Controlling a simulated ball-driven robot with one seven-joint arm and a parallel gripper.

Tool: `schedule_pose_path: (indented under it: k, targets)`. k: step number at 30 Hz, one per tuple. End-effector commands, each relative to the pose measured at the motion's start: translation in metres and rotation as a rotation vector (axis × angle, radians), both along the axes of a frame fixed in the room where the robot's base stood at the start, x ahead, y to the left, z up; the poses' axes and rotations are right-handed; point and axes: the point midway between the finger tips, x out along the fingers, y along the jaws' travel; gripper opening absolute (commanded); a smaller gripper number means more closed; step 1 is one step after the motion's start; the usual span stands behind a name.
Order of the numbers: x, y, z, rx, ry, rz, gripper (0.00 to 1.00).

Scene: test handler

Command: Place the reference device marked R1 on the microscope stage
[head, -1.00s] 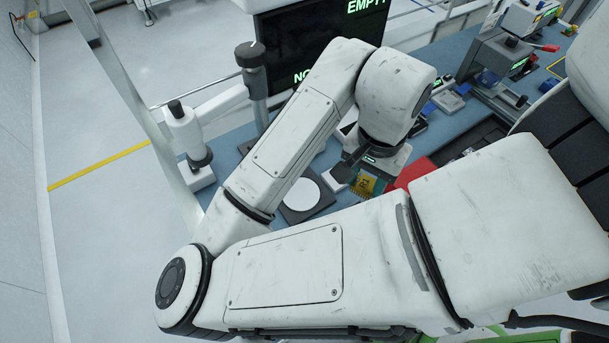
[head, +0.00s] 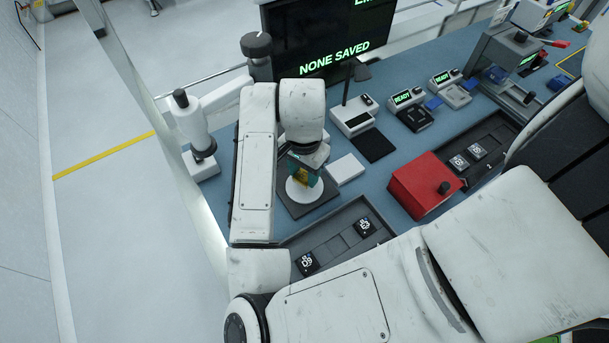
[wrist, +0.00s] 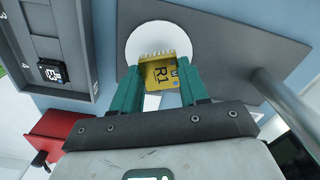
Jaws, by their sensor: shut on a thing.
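The yellow reference device marked R1 (wrist: 160,72) is between the teal fingers of my gripper (wrist: 157,85), and the gripper is shut on it. In the wrist view its pinned edge lies over the white round microscope stage (wrist: 140,38). I cannot tell whether it touches the disc. In the head view the stage (head: 293,191) sits on a dark square base (head: 318,208), with my gripper (head: 304,180) right above it. The device (head: 301,175) is partly hidden there by my gripper.
A dark tray (head: 342,221) with black devices lies in front of the stage. A red box (head: 427,187) stands to the right. A white pad (head: 345,169) lies beside the base. A grey-and-white microscope-like column (head: 257,58) stands behind my arm. A monitor (head: 325,35) reads "NONE SAVED".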

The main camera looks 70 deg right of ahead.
Motion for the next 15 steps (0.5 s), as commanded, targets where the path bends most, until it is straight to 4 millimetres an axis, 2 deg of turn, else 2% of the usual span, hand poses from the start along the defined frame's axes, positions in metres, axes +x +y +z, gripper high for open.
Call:
schedule_pose_path:
  k: [3,6,15]
  targets:
    - [-0.001,0.001,-0.016,0.002,0.003,0.001,0.17]
    - [-0.002,0.000,-0.023,0.000,0.002,0.000,0.17]
    - [-0.002,0.000,-0.025,-0.001,0.001,0.000,0.17]
